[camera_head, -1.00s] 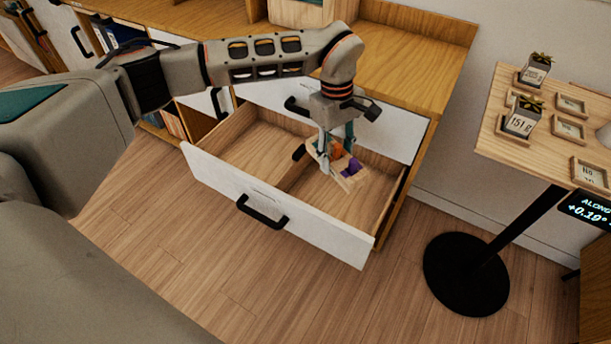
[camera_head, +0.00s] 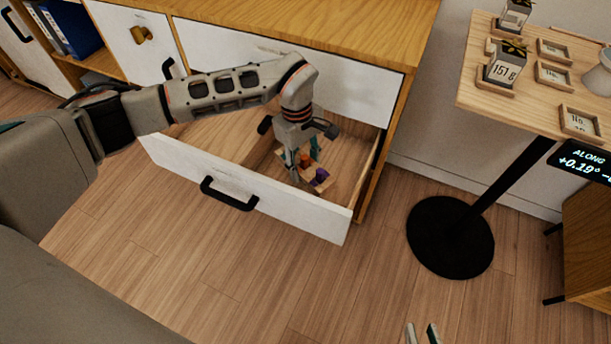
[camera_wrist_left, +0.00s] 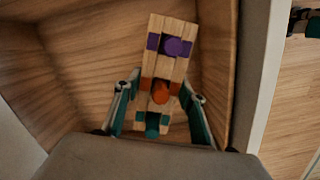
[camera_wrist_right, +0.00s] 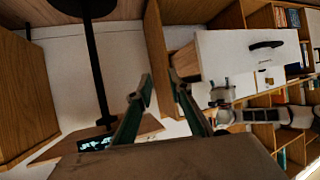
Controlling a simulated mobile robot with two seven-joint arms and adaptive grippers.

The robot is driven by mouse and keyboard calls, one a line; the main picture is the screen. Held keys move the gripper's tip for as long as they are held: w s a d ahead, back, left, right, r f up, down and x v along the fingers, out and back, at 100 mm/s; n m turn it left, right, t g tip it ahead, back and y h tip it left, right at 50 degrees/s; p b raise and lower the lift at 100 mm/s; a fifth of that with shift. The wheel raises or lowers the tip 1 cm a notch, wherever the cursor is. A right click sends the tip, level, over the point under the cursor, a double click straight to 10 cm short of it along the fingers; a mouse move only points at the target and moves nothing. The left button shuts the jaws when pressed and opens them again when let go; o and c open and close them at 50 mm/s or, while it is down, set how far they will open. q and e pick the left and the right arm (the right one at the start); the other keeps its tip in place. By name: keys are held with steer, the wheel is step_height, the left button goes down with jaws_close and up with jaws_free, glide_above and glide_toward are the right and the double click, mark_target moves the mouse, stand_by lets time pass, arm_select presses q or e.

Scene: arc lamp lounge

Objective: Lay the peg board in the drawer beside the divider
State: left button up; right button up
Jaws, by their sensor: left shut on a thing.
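The peg board (camera_wrist_left: 170,65) is a light wooden strip with purple, orange and teal pegs. My left gripper (camera_head: 303,172) is shut on it near the orange and teal pegs, inside the open drawer (camera_head: 180,167). In the left wrist view the board lies lengthwise between my left gripper's fingers (camera_wrist_left: 160,108), with the purple end farther out. Whether it touches the drawer floor cannot be told. The divider is mostly hidden behind my arm and gripper in the head view. My right gripper (camera_head: 422,333) is open and empty at the bottom edge; it also shows in the right wrist view (camera_wrist_right: 160,90).
The drawer front has a black handle (camera_head: 229,194). A closed white front (camera_head: 350,90) sits above the drawer. The floor before the drawer is clear.

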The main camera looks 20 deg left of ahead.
arm_select(q)
steer(key=f, duration=0.1)
steer(key=f+b, duration=0.1)
steer(key=f, duration=0.3)
steer(key=shift+s, duration=0.25)
steer(key=shift+w+f+b, duration=0.15)
steer(key=shift+f+b, duration=0.15)
steer(key=shift+r, duration=0.2)
steer(key=shift+w+f, duration=0.1)
steer(key=shift+f, duration=0.1)
steer(key=o, duration=1.4)
steer(key=shift+c, duration=0.2)
arm_select(e)
steer(key=shift+w+a+r+t, duration=0.3)
steer(key=shift+a+r, duration=0.25)
